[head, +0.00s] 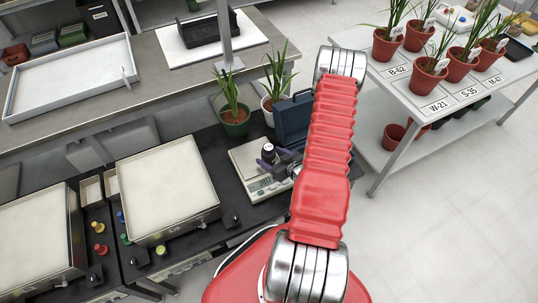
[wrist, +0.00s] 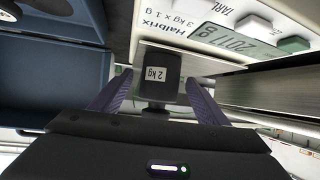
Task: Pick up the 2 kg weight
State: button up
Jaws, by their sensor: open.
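The 2 kg weight (head: 268,152) is a small dark block with a knob and a white label. It stands on the pan of a pale bench scale (head: 239,159). In the wrist view, the weight (wrist: 158,72) sits between the two purple fingers of my gripper (wrist: 158,88), its "2 kg" label facing the camera. The fingers are open, with a visible gap on each side of the weight. In the head view, my gripper (head: 283,162) is at the right side of the weight. The scale's lit display (wrist: 236,42) shows a reading in grams.
A blue case (head: 293,118) stands close behind the scale. Potted plants in green (head: 236,120) and white (head: 268,111) pots are just beyond. A sand-filled tray (head: 167,192) is to the left. Red pots (head: 385,44) stand on a separate table at right.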

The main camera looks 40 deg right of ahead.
grip_shut()
dwell(0.9)
